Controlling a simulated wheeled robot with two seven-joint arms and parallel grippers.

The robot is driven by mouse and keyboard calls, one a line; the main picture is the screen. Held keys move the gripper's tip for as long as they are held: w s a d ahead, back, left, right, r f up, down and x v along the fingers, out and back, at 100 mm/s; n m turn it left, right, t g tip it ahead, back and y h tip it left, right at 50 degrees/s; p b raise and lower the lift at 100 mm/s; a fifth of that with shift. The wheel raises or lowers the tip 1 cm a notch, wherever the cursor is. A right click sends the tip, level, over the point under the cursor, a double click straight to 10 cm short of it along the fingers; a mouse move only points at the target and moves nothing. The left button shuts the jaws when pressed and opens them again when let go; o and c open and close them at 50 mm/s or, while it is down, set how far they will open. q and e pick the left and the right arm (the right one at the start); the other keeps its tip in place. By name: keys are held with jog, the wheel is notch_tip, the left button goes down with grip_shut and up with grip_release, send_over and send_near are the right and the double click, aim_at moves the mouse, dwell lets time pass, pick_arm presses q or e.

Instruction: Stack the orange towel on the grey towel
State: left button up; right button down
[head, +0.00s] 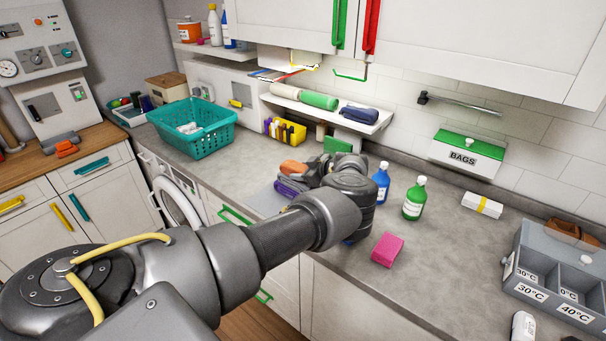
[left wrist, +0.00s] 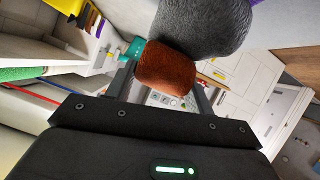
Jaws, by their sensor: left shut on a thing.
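The rolled orange towel (head: 292,167) shows in the head view at the far left side of my left gripper (head: 308,174). In the left wrist view the orange towel (left wrist: 165,68) sits between the fingers of my left gripper (left wrist: 160,85), which is shut on it. A dark grey rolled towel (left wrist: 205,24) shows just past the orange one in that view and overlaps its edge. I cannot tell whether they touch. My right gripper is in neither view.
A purple item (head: 290,187) lies close to my left gripper. Blue (head: 381,183) and green (head: 413,201) bottles and a pink block (head: 387,250) stand to the right. A teal basket (head: 195,128) is at the left. A wall shelf (head: 325,112) hangs behind.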

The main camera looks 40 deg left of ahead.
pick_arm(q)
jog(key=shift+s+f+b, duration=0.15)
jog(key=shift+b, duration=0.15)
jog(key=o, duration=1)
jog(key=shift+r+p, duration=0.45)
jog(key=shift+p, duration=0.05)
jog(key=b+v, duration=0.1)
jog(key=v, duration=0.1)
jog(key=b+v, duration=0.1)
jog(key=v, duration=0.1)
jog(key=shift+d+f, duration=0.25)
jog(key=shift+d, duration=0.15)
jog(key=p+v, duration=0.5)
jog(key=v, duration=0.2)
jog(key=shift+d+r, duration=0.1)
jog(key=shift+r, duration=0.15)
